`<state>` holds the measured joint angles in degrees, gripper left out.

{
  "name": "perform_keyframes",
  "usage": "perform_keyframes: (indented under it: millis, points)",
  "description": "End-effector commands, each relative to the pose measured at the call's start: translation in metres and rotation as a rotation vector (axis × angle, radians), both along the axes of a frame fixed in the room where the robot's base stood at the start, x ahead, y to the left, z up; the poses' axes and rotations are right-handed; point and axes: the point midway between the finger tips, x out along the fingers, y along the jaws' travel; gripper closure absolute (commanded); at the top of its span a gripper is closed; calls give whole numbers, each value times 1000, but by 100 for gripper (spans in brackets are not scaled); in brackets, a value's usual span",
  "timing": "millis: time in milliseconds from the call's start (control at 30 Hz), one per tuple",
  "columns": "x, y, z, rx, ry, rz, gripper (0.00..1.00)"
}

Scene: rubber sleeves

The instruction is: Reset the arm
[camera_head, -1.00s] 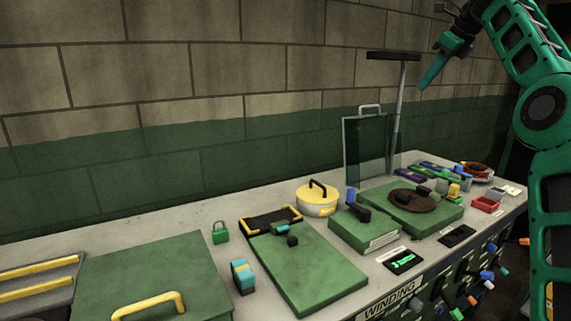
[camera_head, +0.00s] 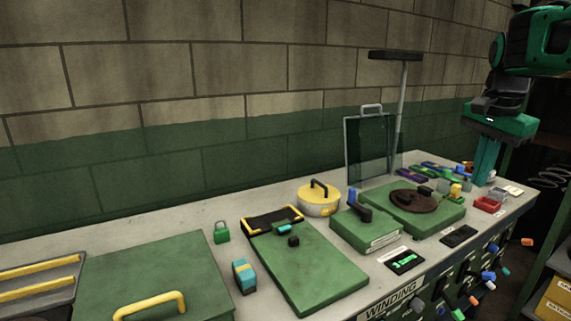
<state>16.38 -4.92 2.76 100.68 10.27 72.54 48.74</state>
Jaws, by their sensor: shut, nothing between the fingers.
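My green arm comes in at the upper right. My gripper (camera_head: 484,180) points straight down at the right end of the bench, with its fingers together and nothing between them. Its tips are near the small coloured items and the red tray (camera_head: 487,205). I cannot tell whether the tips touch anything behind or below them.
The grey bench (camera_head: 190,225) carries green plates (camera_head: 310,270), a yellow round pot (camera_head: 318,202), a green padlock (camera_head: 221,232) and a dark round disc (camera_head: 411,201). A clear upright panel (camera_head: 368,148) and a tall T-shaped stand (camera_head: 400,100) rise behind. Coloured knobs stick out in front.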

Motion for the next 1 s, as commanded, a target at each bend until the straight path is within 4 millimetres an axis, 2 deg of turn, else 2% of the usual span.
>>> perform_keyframes:
  millis: [33,300,400,500,600,700,1000]
  points:
    - [-27,-2,-15,-10,24,53,100]
    - [-162,-5,-106,-12,142,378,100]
    - [-207,2,-140,5,169,496,100]
    - [-243,11,-169,26,185,593,100]
    - [-267,18,-187,41,193,662,100]
    - [-278,21,-197,50,196,697,100]
    - [-281,22,-200,51,197,708,100]
